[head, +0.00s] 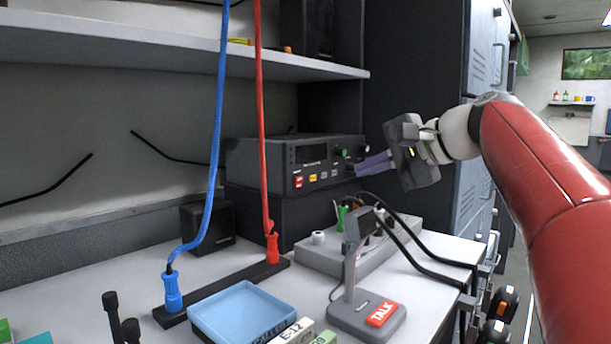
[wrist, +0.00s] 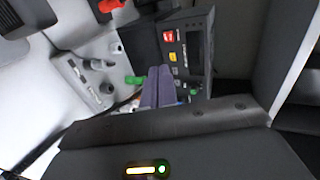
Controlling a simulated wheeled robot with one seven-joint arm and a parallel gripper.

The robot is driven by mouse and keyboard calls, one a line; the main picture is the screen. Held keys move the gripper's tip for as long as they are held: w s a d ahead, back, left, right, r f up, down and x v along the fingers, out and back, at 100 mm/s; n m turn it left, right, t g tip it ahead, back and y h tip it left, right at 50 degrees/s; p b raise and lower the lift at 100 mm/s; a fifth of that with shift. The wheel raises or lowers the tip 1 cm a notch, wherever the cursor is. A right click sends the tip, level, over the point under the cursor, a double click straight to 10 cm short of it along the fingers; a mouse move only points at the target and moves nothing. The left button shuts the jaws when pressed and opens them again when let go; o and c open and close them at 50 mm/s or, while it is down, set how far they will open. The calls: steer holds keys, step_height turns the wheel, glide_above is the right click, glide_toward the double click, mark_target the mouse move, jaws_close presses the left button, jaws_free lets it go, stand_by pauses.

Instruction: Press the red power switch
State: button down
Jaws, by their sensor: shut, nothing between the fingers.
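A dark grey radio unit (head: 325,158) stands on a black box under the shelf. A red square switch (head: 298,181) sits at the lower left of its front panel, left of yellow and white buttons. In the wrist view the red switch (wrist: 168,37) shows clear and uncovered, beyond the fingertips. My gripper (head: 358,168) has its purple fingers shut and empty, pointing left at the right end of the radio's front. The fingers also show in the wrist view (wrist: 159,72), overlapping the lower panel. I cannot tell whether the tips touch the radio.
A grey power strip (head: 318,262) with plugs and black cables lies below. A desk microphone (head: 366,312) stands in front of it. A shelf (head: 180,52) runs above. A blue tray (head: 243,309) lies at front.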

glide_toward(300, 178)
steer(key=x, duration=0.2)
steer(key=f+x, duration=0.1)
steer(key=x, duration=0.2)
steer(key=shift+f, duration=0.15)
steer(key=shift+w+a, duration=0.35)
steer(key=shift+a, duration=0.15)
steer(key=shift+p, duration=0.3)
steer(key=shift+w+a+r+p, duration=0.25)
steer(key=shift+r+p, duration=0.1)
steer(key=shift+p, duration=0.25)
steer(key=shift+f, duration=0.15)
steer(key=shift+r+p, duration=0.75)
steer(key=shift+r, duration=0.1)
